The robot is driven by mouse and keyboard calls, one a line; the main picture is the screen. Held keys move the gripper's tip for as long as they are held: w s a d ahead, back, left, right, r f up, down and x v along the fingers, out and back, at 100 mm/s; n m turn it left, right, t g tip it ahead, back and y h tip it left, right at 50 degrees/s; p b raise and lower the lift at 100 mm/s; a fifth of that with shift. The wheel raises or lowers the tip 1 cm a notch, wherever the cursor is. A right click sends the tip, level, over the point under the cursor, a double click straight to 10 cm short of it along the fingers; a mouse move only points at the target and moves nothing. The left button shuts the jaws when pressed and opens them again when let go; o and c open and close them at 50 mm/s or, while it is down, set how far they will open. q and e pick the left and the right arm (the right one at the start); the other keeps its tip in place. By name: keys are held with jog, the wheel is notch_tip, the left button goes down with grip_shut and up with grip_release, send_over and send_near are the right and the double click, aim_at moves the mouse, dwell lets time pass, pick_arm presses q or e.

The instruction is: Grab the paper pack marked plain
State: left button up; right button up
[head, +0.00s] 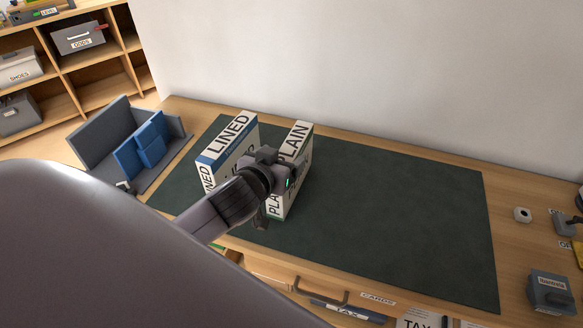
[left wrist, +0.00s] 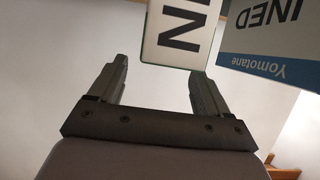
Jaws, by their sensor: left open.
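The paper pack marked plain (head: 296,150) stands upright on the dark green desk mat (head: 400,215), with white label faces and a green edge. The pack marked lined (head: 229,138), with a blue band, stands to its left. My left gripper (head: 268,182) is open in front of the plain pack and hides part of both packs. In the left wrist view, the fingers of the gripper (left wrist: 158,75) are apart. The plain pack (left wrist: 180,35) shows beyond them, nearer the right finger, and the lined pack (left wrist: 272,45) is farther right. I cannot tell whether a finger touches the plain pack.
A grey holder (head: 100,135) with blue blocks stands at the desk's left end. A grey box (head: 550,292) and small items are at the right. The mat right of the packs is clear. Drawers with a handle (head: 320,296) are below the front edge. Shelves (head: 105,90) stand behind left.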

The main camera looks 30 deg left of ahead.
aim_at(292, 146)
pick_arm(q)
jog(key=shift+p+x, duration=0.3)
jog(key=shift+x, duration=1.95)
jog(key=shift+a, duration=0.1)
grip_shut()
jog(key=shift+w+r, duration=0.1)
jog(key=shift+r, duration=0.2)
